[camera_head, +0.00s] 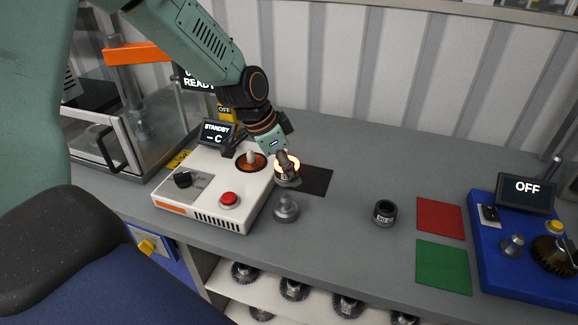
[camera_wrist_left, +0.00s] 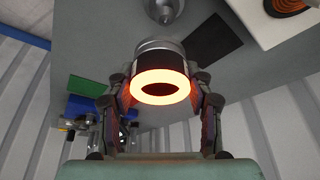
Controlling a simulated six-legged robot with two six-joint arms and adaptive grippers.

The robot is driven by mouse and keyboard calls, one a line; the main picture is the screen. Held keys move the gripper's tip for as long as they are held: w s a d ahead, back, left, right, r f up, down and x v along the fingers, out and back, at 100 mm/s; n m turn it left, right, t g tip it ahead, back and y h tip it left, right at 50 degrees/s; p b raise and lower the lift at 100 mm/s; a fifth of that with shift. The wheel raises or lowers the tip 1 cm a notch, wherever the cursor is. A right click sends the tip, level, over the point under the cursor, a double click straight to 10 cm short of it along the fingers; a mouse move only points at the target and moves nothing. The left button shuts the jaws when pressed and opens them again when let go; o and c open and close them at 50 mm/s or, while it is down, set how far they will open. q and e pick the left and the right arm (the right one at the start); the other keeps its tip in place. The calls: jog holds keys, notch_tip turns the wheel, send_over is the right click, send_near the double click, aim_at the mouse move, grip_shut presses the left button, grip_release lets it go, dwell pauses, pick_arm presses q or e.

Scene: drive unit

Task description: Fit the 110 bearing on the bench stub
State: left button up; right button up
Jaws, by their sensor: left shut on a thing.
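My left gripper (camera_head: 288,172) is shut on a ring-shaped bearing (camera_head: 287,163) that glows orange-white. In the left wrist view the bearing (camera_wrist_left: 160,86) sits between both fingers of the gripper (camera_wrist_left: 160,100), its glowing end face toward the camera and its side dark. The grey metal bench stub (camera_head: 286,209) stands upright on the bench in front of the bearing in the head view, apart from it. The stub (camera_wrist_left: 164,9) also shows at the top edge of the left wrist view, partly cut off. My right gripper is not in view.
A white heater box (camera_head: 205,215) with a red button (camera_head: 229,199) and a display reading STANDBY (camera_head: 217,133) stands left of the stub. A black mat (camera_head: 316,181) lies behind. A dark cylinder (camera_head: 385,212), red mat (camera_head: 440,217), green mat (camera_head: 443,266) and blue unit (camera_head: 520,280) are right.

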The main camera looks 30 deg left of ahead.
aim_at(286, 196)
pick_arm(q)
jog(key=shift+w+f, duration=0.1)
jog(key=shift+f, duration=0.2)
jog(key=f+b, duration=0.1)
jog(key=a+f, duration=0.1)
jog(key=f+b, duration=0.1)
jog(key=shift+w+a+f+b, duration=0.1)
jog(key=shift+w+a+b, duration=0.15)
jog(key=shift+w+b, duration=0.1)
jog(key=shift+s+f+b, duration=0.1)
jog(key=shift+f+b, duration=0.3)
jog(key=shift+s+d+f+b, duration=0.1)
jog(key=shift+d+f+b, duration=0.15)
jog(key=shift+b, duration=0.1)
jog(key=shift+s+d, duration=0.1)
jog(key=shift+d, duration=0.25)
jog(key=shift+w+a+f, duration=0.15)
jog(key=shift+w+a, duration=0.05)
jog(key=shift+a, duration=0.25)
jog(key=shift+s+d+r, duration=0.25)
jog(key=shift+s+d, duration=0.05)
jog(key=shift+d, duration=0.15)
jog(key=shift+w+a+f, duration=0.2)
jog(key=shift+a+f, duration=0.05)
jog(key=shift+a, duration=0.05)
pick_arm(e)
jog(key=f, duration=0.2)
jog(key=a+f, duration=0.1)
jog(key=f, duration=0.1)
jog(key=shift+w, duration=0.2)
